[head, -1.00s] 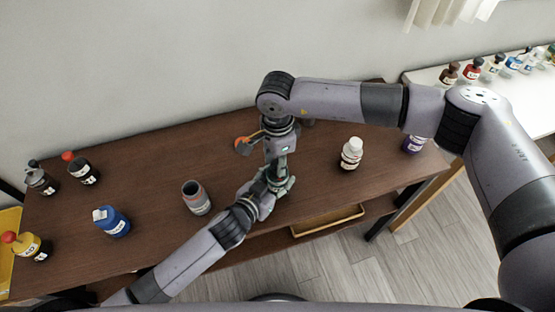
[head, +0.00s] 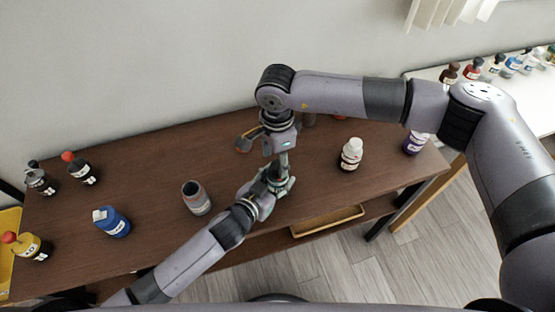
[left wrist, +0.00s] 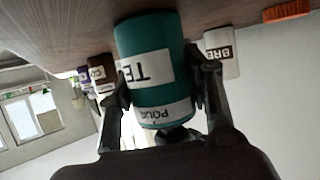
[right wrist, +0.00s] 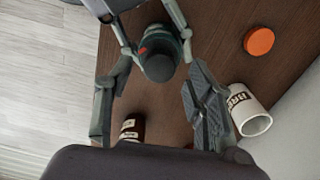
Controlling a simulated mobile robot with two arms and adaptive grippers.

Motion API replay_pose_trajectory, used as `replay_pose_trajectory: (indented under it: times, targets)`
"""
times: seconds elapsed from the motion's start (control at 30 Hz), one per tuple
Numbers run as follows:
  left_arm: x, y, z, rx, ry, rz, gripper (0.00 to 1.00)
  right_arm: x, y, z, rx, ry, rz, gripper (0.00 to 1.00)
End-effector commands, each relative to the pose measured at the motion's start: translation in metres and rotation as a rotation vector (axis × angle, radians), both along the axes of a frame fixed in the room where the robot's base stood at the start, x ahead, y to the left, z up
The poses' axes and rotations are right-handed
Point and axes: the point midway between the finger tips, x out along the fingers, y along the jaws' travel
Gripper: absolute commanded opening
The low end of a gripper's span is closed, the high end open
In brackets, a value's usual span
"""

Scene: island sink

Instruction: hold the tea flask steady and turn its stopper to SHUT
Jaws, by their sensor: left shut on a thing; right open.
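The tea flask (left wrist: 152,70) is a teal cylinder with a white label, filling the middle of the left wrist view. My left gripper (left wrist: 160,85) is shut on its body, one finger on each side. In the right wrist view I see the flask (right wrist: 160,38) from above, with its round dark stopper (right wrist: 159,67) and a red mark beside it. My right gripper (right wrist: 158,90) is open, its fingers spread either side of the stopper with visible gaps. The stopper's setting is not readable. In the head view my right gripper (head: 281,160) is above my left gripper (head: 270,182); both mostly hide the flask.
An orange lid (right wrist: 259,41) and a white labelled cup (right wrist: 249,110) are beside the flask. A brown labelled container (right wrist: 132,127) is on the other side. A white-capped bottle (head: 351,154), a grey open jar (head: 196,198) and a blue container (head: 112,222) stand apart on the brown table (head: 150,180).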

Motion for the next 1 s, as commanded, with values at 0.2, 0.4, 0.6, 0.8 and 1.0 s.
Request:
replay_pose_trajectory:
  times: [0.2,0.4,0.6,0.8,1.0]
  targets:
    - [-0.001,0.0,-0.001,0.001,0.003,0.0,0.15,0.001,0.0,0.047,0.001,-0.005,0.001,0.5]
    - [-0.001,0.0,-0.001,0.001,0.003,0.0,0.15,0.001,0.0,0.084,0.0,-0.003,0.001,0.5]
    - [-0.001,0.0,-0.001,0.001,0.003,0.0,0.15,0.0,0.0,0.102,-0.001,-0.001,0.0,0.5]
    - [-0.001,0.0,-0.001,0.001,0.003,0.0,0.15,0.0,-0.001,0.105,-0.001,0.0,0.0,0.5]
    - [-0.001,0.0,-0.001,0.001,0.003,0.0,0.15,0.0,0.0,0.104,-0.001,0.0,0.0,0.5]
